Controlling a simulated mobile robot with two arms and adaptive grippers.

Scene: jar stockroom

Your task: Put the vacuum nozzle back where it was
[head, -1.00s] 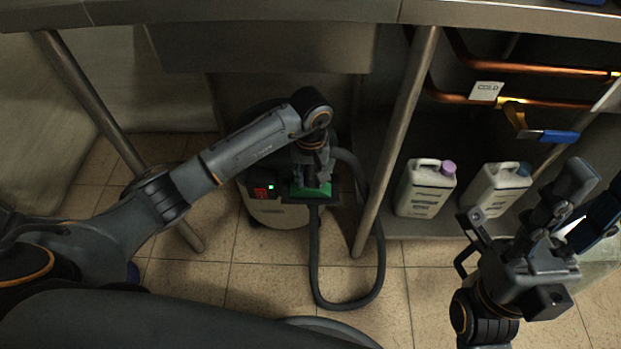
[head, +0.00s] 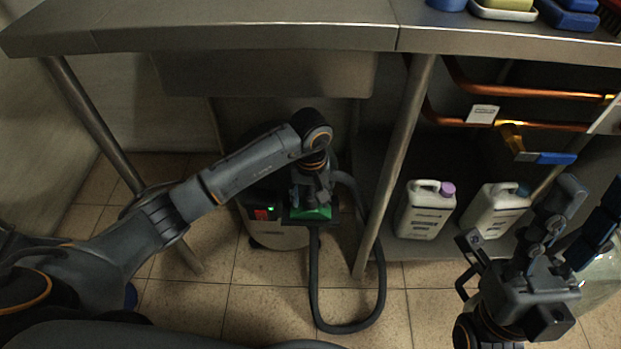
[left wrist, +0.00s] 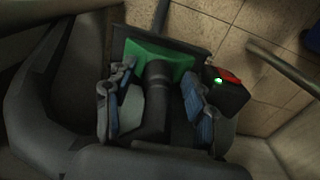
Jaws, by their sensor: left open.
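The vacuum nozzle, with a wide green part (head: 318,212) and a dark tube, rests on a dark plate at the front of the vacuum (head: 285,238). In the left wrist view the green part (left wrist: 138,52) lies behind the dark tube (left wrist: 157,90). My left gripper (head: 312,194) is over the nozzle. The left wrist view shows its fingers (left wrist: 151,103) spread on either side of the tube, with gaps between. The hose (head: 314,280) loops down to the floor and back up at right. My right gripper (head: 530,235) is open and looks empty at the right.
The vacuum stands on the tiled floor under a steel counter (head: 250,32), between its legs, one a near leg (head: 398,165). Two white jugs (head: 425,212) (head: 492,210) stand on a low shelf at right. Copper pipes (head: 530,92) and a blue-handled valve (head: 550,157) are above them.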

